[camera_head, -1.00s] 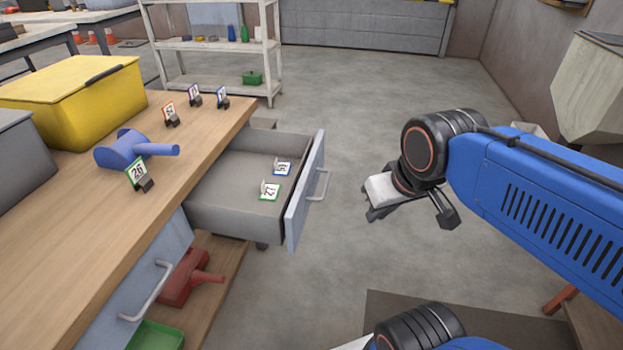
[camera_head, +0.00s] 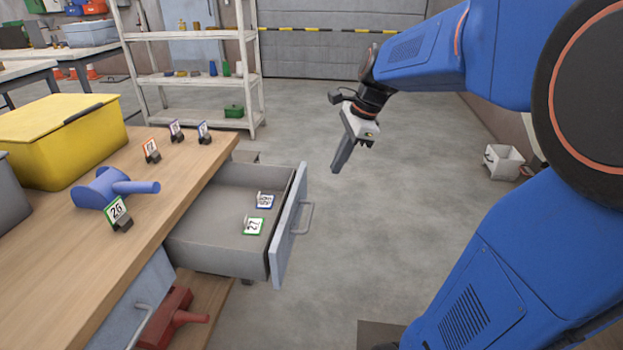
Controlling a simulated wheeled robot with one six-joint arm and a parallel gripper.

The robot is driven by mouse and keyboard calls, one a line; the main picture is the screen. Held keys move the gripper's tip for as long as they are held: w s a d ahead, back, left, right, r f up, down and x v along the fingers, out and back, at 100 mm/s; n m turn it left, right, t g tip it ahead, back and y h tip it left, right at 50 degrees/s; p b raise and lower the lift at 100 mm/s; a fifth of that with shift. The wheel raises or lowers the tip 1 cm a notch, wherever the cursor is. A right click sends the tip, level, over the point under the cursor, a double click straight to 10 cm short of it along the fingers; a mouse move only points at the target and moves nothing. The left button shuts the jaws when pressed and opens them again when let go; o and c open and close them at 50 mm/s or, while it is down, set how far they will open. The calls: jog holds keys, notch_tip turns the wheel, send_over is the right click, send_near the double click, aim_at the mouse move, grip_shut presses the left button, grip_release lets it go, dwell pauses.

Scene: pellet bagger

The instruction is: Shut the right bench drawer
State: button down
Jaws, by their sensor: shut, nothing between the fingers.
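The right bench drawer (camera_head: 213,246) is pulled out from the wooden bench (camera_head: 63,266). Its pale blue-grey front (camera_head: 288,228) faces right and carries a bar handle (camera_head: 306,217). Two number cards lie inside it, one with a green edge (camera_head: 253,226) and one with a blue edge (camera_head: 264,201). My gripper (camera_head: 339,168) is in the air to the right of the drawer front, apart from it. Its fingers are together, point down and hold nothing.
On the bench top are a yellow bin (camera_head: 65,142), a blue scoop (camera_head: 104,188) and several standing number cards. A red scoop (camera_head: 172,318) lies on the shelf below. A white rack (camera_head: 190,81) stands behind.

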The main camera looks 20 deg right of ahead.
jog(key=w+d+m, duration=0.3)
jog(key=w+m, duration=0.1)
jog(key=w, duration=0.1)
jog(key=w+a+f, duration=0.3)
jog(key=a+f, duration=0.3)
jog(key=f, duration=0.3)
jog(key=shift+w+a+f+y, duration=0.25)
jog(key=shift+w+a+y, duration=0.1)
jog(key=shift+a+y, duration=0.05)
jog(key=shift+a, duration=0.1)
jog(key=w+a, duration=0.6)
jog(key=a, duration=0.3)
jog(key=w+a, duration=0.6)
jog(key=a, duration=0.4)
jog(key=shift+d, duration=0.15)
